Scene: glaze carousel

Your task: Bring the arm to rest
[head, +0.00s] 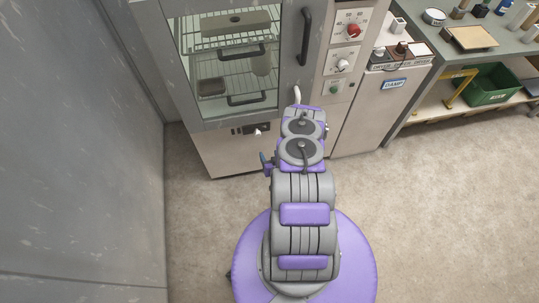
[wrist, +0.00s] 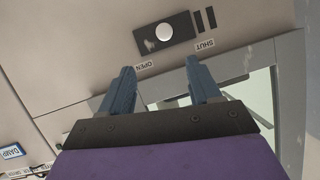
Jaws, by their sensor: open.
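My gripper (wrist: 160,66) shows in the wrist view with its two blue fingers apart and nothing between them. It is in front of the cabinet's pale lower front, facing a dark slot plate (wrist: 180,27) with a round white knob (wrist: 164,32). Labels reading OPEN (wrist: 145,66) and SHUT (wrist: 206,44) appear upside down near the plate. The fingers look apart from the knob. In the head view my arm reaches forward to the cabinet and hides most of the gripper. The knob (head: 258,132) also shows there, left of my arm.
A tall grey cabinet (head: 290,123) with a glass door (head: 228,70), inner racks and a dark handle (head: 304,38) stands ahead. Dials sit to its right. A DAMP-labelled unit (head: 370,105) and a bench with a green crate (head: 490,84) follow. A grey wall (head: 75,150) is left; floor is clear right.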

